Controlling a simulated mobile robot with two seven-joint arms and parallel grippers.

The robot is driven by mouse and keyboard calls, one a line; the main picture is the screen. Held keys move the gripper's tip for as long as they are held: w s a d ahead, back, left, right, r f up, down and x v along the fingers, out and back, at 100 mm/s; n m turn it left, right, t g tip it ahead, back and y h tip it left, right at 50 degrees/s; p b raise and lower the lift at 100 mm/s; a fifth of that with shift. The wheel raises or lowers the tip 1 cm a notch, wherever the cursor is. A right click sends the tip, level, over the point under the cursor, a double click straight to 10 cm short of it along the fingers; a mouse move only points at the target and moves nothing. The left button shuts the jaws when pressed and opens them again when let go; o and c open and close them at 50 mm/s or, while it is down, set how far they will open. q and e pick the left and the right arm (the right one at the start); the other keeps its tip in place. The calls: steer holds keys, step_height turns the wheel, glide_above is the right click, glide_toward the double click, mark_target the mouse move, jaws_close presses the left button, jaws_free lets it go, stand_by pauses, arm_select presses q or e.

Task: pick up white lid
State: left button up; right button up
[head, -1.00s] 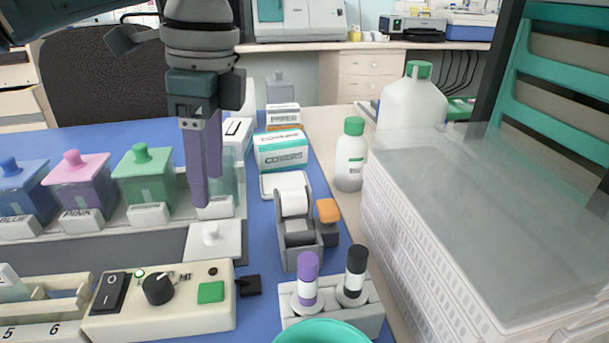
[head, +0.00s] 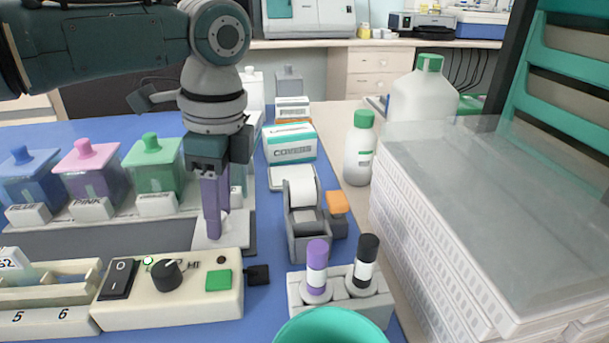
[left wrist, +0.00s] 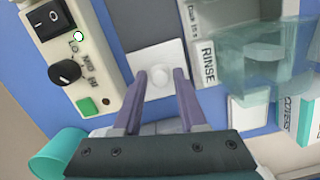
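My right gripper is not in view.
The control box (head: 190,300) stands just in front of the lid. Coloured staining jars (head: 155,170) stand behind left, and an open clear jar (left wrist: 260,65) is by the RINSE label. A grey label dispenser (head: 305,235) and a marker holder (head: 375,308) are to the right.

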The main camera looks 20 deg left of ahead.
arm_select(q)
jaws_close()
stand_by(0.4)
